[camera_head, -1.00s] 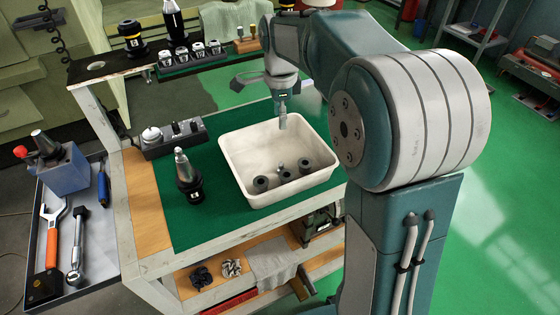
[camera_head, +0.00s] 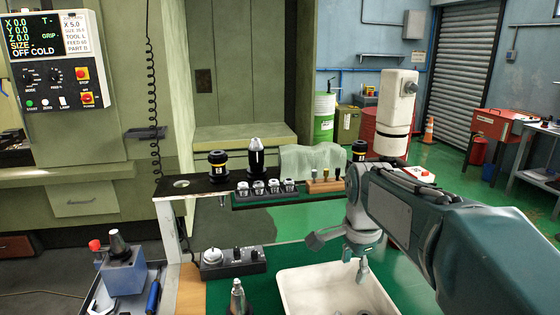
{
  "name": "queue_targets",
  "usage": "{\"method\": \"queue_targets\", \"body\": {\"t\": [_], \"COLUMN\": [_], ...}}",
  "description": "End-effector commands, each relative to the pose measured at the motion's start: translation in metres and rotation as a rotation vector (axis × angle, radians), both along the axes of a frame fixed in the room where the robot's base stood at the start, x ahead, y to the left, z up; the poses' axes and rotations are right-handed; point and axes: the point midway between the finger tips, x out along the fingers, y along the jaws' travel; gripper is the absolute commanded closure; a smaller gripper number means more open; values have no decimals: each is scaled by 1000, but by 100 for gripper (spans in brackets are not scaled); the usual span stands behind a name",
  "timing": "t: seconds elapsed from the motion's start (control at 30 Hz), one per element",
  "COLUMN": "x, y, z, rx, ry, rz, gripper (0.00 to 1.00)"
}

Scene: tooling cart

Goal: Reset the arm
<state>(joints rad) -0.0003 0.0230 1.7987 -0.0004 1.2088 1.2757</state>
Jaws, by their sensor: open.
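My arm reaches in from the right edge of the view. My gripper (camera_head: 356,264) hangs from its end, pointing down over the white bin (camera_head: 295,288) on the green cart top. It is open, and I see nothing held in it. The bin is cut off by the bottom edge, so most of its inside is out of view. A tool holder (camera_head: 238,297) stands upright on the green mat left of the bin.
Behind the bin, a raised shelf (camera_head: 196,184) carries black tool holders, a rack of collets (camera_head: 266,189) and a cloth (camera_head: 312,160). A blue block (camera_head: 123,277) stands on the side tray.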

Motion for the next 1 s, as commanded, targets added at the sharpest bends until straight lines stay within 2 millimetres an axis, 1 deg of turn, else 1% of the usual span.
{"method": "queue_targets", "body": {"t": [0.03,0.27,0.4,0.47,0.6,0.7,0.8,1.0], "x": [-15,-76,-113,-127,-160,-178,-189,-194], "y": [0,0,0,0,0,0,0,0], "z": [6,14,10,7,-4,-13,-20,-24], "rx": [-9,-81,-144,-177,-261,-318,-358,-382], "ry": [-27,-137,-198,-225,-278,-305,-320,-327], "rz": [75,443,663,757,970,1095,1180,1229], "gripper": [38,38,38,38,38,38,38,38]}}
